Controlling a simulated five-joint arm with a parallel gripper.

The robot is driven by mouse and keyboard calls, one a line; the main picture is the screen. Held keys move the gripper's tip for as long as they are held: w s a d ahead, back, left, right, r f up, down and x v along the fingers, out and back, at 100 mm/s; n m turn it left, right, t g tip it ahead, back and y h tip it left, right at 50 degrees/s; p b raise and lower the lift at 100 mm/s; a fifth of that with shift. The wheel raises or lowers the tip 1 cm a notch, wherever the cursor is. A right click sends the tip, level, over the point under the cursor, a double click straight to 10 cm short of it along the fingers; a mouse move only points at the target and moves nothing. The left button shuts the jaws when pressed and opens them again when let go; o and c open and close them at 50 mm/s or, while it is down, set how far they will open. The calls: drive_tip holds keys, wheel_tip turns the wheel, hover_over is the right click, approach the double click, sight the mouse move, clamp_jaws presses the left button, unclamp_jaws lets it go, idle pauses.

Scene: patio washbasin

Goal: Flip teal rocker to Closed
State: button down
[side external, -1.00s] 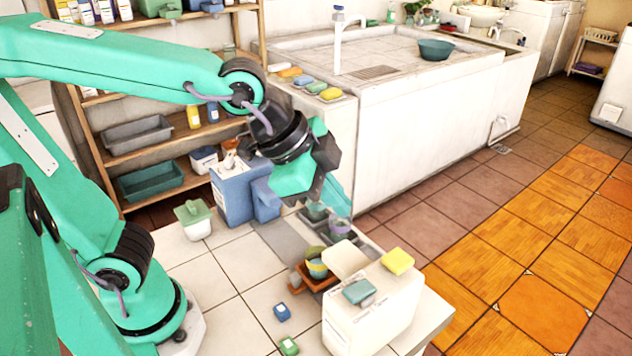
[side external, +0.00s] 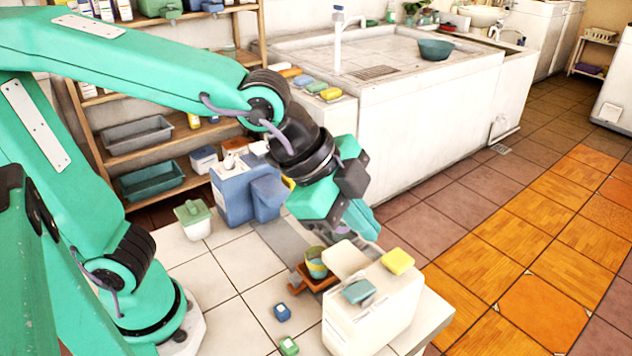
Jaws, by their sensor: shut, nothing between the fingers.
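The teal rocker (side external: 357,291) is a small teal block on top of the white box (side external: 372,318), towards its near left side. It seems tilted, but its exact position and the label beside it are too small to read. My gripper (side external: 362,232) is shut and empty. It hangs above and behind the white box, apart from the teal rocker. Its fingers hide part of the tiled surface behind the box.
A yellow block (side external: 397,261) sits on the white box's far right. A striped cup (side external: 316,262) stands in an orange-brown tray (side external: 302,281) beside the box. A blue box (side external: 234,190) stands behind.

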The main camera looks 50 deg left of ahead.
sight(348, 288)
drive_tip(key=shift+s+f, duration=0.3)
drive_tip(key=shift+f, duration=1.1)
drive_tip(key=shift+s+f, duration=0.3)
drive_tip(key=shift+f, duration=1.1)
drive_tip(key=shift+s+f, duration=0.3)
drive_tip(key=shift+f, duration=1.1)
drive_tip(key=shift+s+a+f, duration=0.1)
drive_tip(key=shift+f, duration=0.7)
drive_tip(key=shift+r, duration=0.15)
drive_tip(key=shift+w+r, duration=0.2)
drive_tip(key=shift+r, duration=0.5)
idle(0.3)
drive_tip(key=shift+w+r, duration=0.25)
drive_tip(key=shift+r, duration=0.9)
drive_tip(key=shift+w+r, duration=0.25)
drive_tip(key=shift+r, duration=1.05)
